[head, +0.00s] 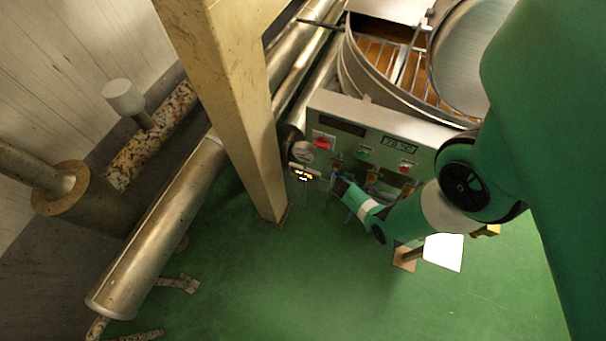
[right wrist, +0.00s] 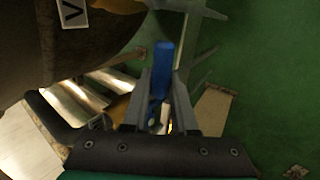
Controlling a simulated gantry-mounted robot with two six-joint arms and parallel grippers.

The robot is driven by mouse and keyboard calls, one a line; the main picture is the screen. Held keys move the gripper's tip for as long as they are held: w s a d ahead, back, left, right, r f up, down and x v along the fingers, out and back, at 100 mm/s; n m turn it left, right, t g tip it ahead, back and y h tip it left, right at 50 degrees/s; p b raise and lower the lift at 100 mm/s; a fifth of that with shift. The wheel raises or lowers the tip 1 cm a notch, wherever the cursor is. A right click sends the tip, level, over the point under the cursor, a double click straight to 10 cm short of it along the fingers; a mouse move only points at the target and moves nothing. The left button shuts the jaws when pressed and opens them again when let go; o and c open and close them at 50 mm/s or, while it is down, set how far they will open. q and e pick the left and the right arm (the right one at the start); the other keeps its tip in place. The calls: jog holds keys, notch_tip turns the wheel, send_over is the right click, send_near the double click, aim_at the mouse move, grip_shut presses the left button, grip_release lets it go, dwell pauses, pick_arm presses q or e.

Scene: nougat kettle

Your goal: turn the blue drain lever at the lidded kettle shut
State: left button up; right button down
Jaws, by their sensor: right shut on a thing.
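The blue drain lever (right wrist: 162,62) stands between the two fingers of my right gripper (right wrist: 162,95) in the right wrist view. The fingers are shut on it, and its rounded blue end sticks out past them. The lidded kettle (head: 362,68) is at the top of the head view, with its round lid (head: 468,62) partly hidden by my right arm. My right gripper (head: 340,184) reaches in below the kettle's control panel in the head view; the lever cannot be made out clearly there. My left gripper is in neither view.
The grey control panel (head: 350,112) with red and green switches is just above my right gripper. A worn cream post (head: 232,95) stands left of it. A large metal pipe (head: 165,225) runs along the left. The green floor (head: 300,285) in front is mostly clear.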

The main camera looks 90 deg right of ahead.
jog(key=c, duration=1)
grip_release()
jog(key=p+v, duration=0.7)
jog(key=v, duration=0.4)
jog(key=shift+a+r+p, duration=0.2)
jog(key=shift+r+p, duration=0.1)
jog(key=shift+p, duration=0.05)
